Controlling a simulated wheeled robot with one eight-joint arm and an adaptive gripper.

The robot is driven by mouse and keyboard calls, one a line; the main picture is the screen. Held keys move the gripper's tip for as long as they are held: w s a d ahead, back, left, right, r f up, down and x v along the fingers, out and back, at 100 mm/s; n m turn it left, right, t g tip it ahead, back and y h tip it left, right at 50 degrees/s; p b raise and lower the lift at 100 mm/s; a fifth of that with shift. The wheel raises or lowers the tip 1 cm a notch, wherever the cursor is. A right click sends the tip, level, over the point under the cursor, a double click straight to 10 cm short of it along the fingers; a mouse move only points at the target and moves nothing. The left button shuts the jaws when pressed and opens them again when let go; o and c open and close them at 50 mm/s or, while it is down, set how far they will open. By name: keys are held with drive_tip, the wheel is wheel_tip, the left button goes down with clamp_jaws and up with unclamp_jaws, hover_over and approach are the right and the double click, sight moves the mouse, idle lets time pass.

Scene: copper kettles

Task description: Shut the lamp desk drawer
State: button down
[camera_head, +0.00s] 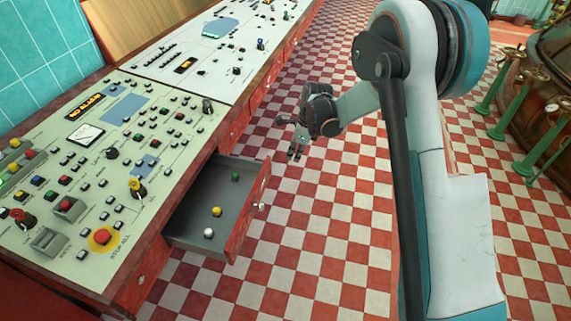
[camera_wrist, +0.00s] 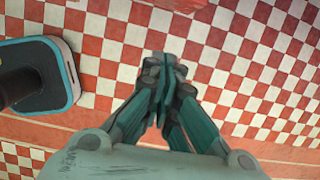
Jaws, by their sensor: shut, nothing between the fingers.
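The drawer (camera_head: 245,222) is pulled out from the red desk below the control panel (camera_head: 95,160) in the head view. Its front is red with a small light knob (camera_head: 261,206). A green ball (camera_head: 235,176), a yellow ball (camera_head: 216,211) and a white ball (camera_head: 208,233) lie on its grey floor. My gripper (camera_head: 295,150) is shut and empty, out over the floor, above and to the right of the drawer's far end, apart from it. In the wrist view my gripper's fingers (camera_wrist: 165,85) are together over the tiles. The drawer cannot be made out there.
A second, white-topped panel (camera_head: 205,45) continues the desk row, with more closed red drawer fronts beside the aisle. The checkered floor (camera_head: 325,225) right of the open drawer is clear. Green valve stands (camera_head: 540,150) and a copper vessel (camera_head: 555,60) stand at the right.

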drive_tip(key=w+a+f+b, duration=0.3)
drive_tip(key=a+f+b, duration=0.2)
drive_tip(key=f, duration=0.6)
drive_tip(key=shift+a, duration=0.45)
drive_tip(key=shift+a, duration=0.1)
hover_over(221, 169)
drive_tip(key=d, duration=0.1)
drive_tip(key=shift+s+d+r, duration=0.1)
drive_tip(key=shift+s+d, duration=0.05)
drive_tip(key=shift+d, duration=0.05)
idle(0.4)
